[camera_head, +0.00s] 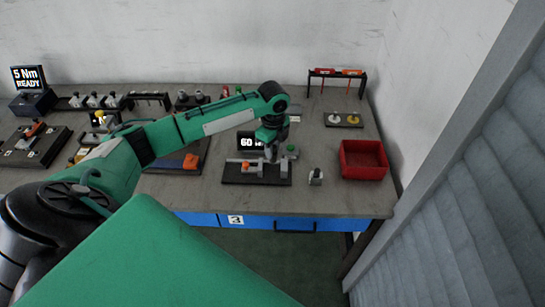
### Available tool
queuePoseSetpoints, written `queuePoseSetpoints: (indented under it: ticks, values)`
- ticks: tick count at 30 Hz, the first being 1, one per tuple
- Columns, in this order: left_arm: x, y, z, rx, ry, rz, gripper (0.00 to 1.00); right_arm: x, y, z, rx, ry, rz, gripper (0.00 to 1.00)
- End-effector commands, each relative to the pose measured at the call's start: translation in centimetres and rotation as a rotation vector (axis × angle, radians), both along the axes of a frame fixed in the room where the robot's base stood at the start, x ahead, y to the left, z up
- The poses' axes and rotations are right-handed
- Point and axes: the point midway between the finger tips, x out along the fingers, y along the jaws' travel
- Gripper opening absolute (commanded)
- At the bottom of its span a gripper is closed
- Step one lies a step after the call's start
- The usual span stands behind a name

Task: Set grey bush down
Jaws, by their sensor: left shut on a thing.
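My left gripper (271,153) points down over a dark fixture plate (230,178) near the table's front edge. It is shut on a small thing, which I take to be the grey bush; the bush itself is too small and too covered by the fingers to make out. The fixture carries grey metal parts and an orange piece (246,163). From this view I cannot tell whether the held thing touches the fixture. My right gripper is not in view.
A display reading 60 (250,141) stands behind the fixture. Other fixtures (35,146) fill the left of the table (335,200). A grey shutter (470,190) borders the right side.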

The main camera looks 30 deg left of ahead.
Motion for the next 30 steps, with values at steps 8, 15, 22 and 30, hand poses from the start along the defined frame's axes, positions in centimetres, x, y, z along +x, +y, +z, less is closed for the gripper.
queuePoseSetpoints:
  ticks: [8,15,22,30]
  values:
    - [0.0,0.0,-2.4,0.0,0.0,0.001,0.0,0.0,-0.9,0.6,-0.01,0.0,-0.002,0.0]
    - [0.0,0.0,-5.7,0.0,0.0,0.002,0.0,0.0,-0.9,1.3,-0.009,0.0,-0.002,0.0]
    - [0.1,0.0,-6.1,0.0,-0.002,0.0,0.0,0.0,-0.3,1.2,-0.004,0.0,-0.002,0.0]
    - [0.0,0.0,-6.4,0.0,-0.001,0.0,0.36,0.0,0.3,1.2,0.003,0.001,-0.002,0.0]
